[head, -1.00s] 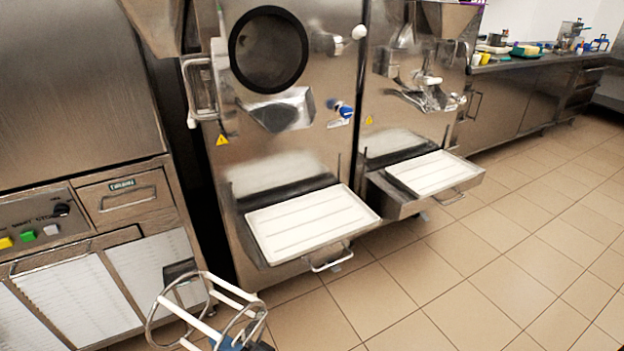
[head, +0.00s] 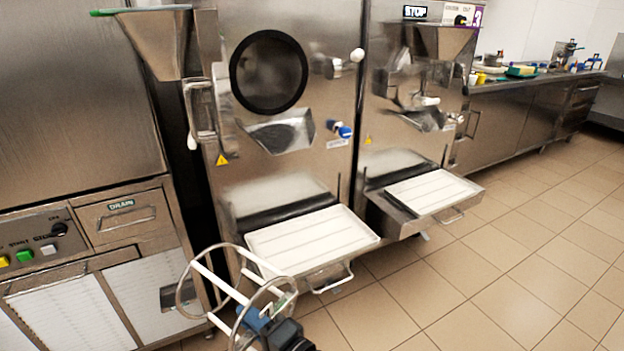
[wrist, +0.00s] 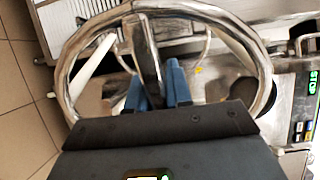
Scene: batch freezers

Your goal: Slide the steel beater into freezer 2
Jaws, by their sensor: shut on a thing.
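The steel beater, a cage of metal rings joined by white bars, is low in the head view (head: 218,284) and fills much of the wrist view (wrist: 265,85). My gripper (head: 256,320) is shut on its middle part with blue fingertips, also seen in the wrist view (wrist: 153,88). The beater is tilted, in front of and below the middle freezer (head: 290,170), apart from its opening. That freezer's round, black-rimmed opening (head: 268,72) is uncovered and dark inside. Its own number does not show. The freezer to its right bears a purple "3".
A white-lined tray (head: 310,242) juts out under the opening, behind the beater in the head view. A chute (head: 280,132) sits just below the opening. A door handle (head: 200,110) stands left of it. Open tiled floor (head: 470,300) lies to the right.

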